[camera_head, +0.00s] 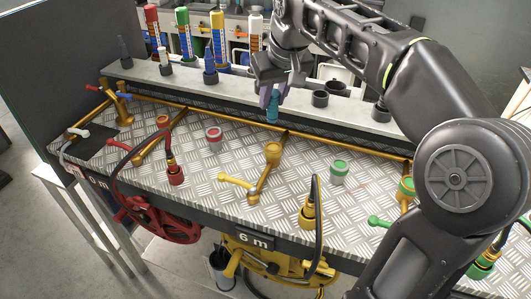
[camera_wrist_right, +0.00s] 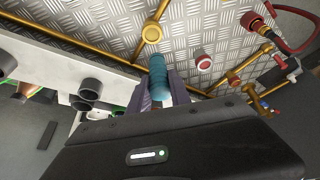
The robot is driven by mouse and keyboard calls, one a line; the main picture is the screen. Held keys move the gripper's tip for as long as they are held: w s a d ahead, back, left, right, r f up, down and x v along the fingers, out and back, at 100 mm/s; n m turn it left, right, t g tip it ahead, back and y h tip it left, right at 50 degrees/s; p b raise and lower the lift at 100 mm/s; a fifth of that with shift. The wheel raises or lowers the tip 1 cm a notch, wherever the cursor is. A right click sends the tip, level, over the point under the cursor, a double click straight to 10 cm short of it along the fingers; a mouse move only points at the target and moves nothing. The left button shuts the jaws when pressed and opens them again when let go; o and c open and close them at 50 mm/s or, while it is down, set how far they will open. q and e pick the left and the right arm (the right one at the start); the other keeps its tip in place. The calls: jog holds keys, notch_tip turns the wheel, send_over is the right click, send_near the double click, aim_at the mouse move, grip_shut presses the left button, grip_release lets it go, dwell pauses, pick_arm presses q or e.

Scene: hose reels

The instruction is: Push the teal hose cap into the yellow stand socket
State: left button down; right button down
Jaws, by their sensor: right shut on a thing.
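The teal hose cap (camera_head: 272,107) is a ribbed teal cylinder between the purple-grey fingers of my right gripper (camera_head: 270,98). The gripper is shut on it above the back of the treaded bench, and the cap points down. In the right wrist view the teal cap (camera_wrist_right: 158,78) sits between both fingers (camera_wrist_right: 160,92). The yellow stand socket (camera_head: 273,150) is the round gold cup on a bent pipe near the bench middle, in front of and apart from the cap. It also shows in the right wrist view (camera_wrist_right: 152,33). My left gripper is not in view.
A grey shelf (camera_head: 230,90) with black holders and coloured bottles runs along the back. A red-and-white cap (camera_head: 213,133) and a green cap (camera_head: 339,170) stand on the bench. A black hose with a yellow connector (camera_head: 307,212) rises at the front. A gold rail crosses behind.

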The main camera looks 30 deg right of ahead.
aim_at(276, 114)
jog(key=shift+s+d, duration=0.2)
jog(key=shift+d, duration=0.1)
jog(key=shift+w+a, duration=0.1)
jog(key=shift+a, duration=0.05)
jog(key=shift+f, duration=3.15)
jog(key=shift+f+b, duration=0.3)
jog(key=shift+f, duration=1.55)
jog(key=shift+f, duration=0.15)
jog(key=c, duration=1.2)
grip_release()
